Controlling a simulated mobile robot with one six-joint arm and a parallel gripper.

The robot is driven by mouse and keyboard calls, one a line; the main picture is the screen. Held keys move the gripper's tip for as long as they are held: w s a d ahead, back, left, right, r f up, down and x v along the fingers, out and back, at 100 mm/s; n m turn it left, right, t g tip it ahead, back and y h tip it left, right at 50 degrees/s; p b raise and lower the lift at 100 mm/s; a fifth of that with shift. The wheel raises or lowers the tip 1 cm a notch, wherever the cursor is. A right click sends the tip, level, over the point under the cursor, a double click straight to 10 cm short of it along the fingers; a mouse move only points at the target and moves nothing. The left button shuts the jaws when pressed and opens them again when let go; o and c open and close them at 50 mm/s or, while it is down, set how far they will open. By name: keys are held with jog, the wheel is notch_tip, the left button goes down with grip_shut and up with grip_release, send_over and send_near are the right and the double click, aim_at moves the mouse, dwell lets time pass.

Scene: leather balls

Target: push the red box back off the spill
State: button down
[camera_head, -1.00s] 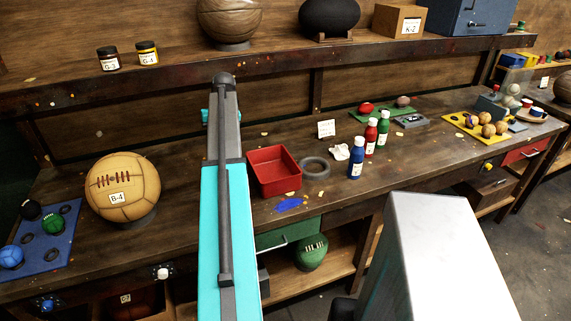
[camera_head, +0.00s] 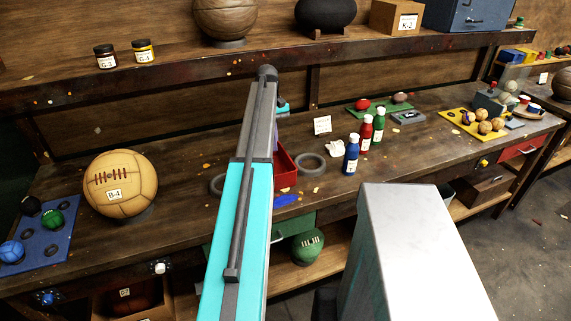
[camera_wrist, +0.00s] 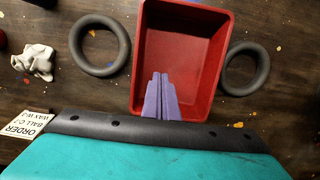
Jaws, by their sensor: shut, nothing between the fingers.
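The open red box (camera_head: 286,168) stands on the bench, mostly hidden behind my arm in the head view. The blue spill (camera_head: 287,200) shows at its front side, near the bench edge. In the wrist view the box (camera_wrist: 185,45) is seen from above and looks empty. My gripper (camera_wrist: 161,78) is shut and empty, its purple fingers overlapping the box's lower wall and floor in that view. I cannot tell whether the tips are inside the box or above it. A speck of blue (camera_wrist: 192,2) at the top edge is probably the spill.
A dark ring stands on each side of the box, left (camera_wrist: 99,45) and right (camera_wrist: 246,69) in the wrist view. Paint bottles (camera_head: 351,154), a crumpled white rag (camera_head: 336,148) and a card (camera_head: 322,125) stand to the right. A tan ball (camera_head: 121,186) is far left.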

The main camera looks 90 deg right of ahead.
jog(key=shift+s, duration=0.1)
jog(key=s+a+p, duration=0.1)
jog(key=a, duration=0.2)
jog(key=s+a+f+p, duration=0.1)
jog(key=s+a+p, duration=0.1)
jog(key=a, duration=0.2)
jog(key=s+a+p, duration=0.2)
jog(key=a, duration=0.2)
jog(key=shift+f, duration=0.3)
dwell(0.7)
jog(key=shift+f, duration=0.1)
jog(key=shift+d, duration=0.15)
jog(key=shift+w+d, duration=0.45)
jog(key=shift+d, duration=0.5)
jog(key=shift+w+d, duration=0.5)
jog(key=shift+d, duration=0.4)
jog(key=shift+w+d, duration=0.45)
jog(key=shift+d, duration=0.5)
